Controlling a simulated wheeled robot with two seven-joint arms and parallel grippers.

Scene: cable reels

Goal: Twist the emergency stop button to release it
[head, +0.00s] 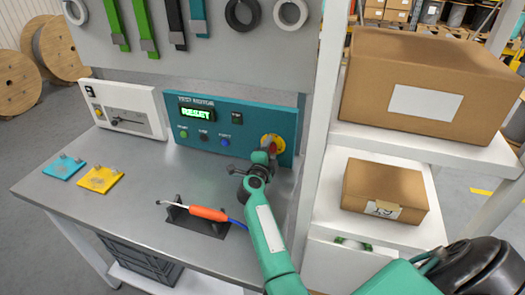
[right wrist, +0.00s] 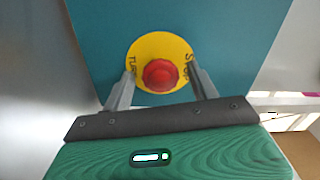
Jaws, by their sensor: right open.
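The emergency stop button is a red knob on a yellow round plate, on the right side of a teal panel (head: 222,118). In the right wrist view the red button (right wrist: 160,75) sits in the middle of the yellow plate (right wrist: 150,48), which bears black lettering. My right gripper (head: 268,152) is in front of the plate in the head view and hides part of the button. In the right wrist view its two fingers (right wrist: 163,85) are open, one on each side of the button, with gaps between them and it. The panel display (head: 196,114) shows green letters, apparently "RESET". My left gripper is not in view.
A soldering iron with an orange handle (head: 208,213) rests on a dark stand on the grey bench, left of my right arm. Blue (head: 63,167) and yellow (head: 100,179) plates lie further left. A white instrument box (head: 131,108) stands beside the panel. Shelves with cardboard boxes (head: 384,187) stand right.

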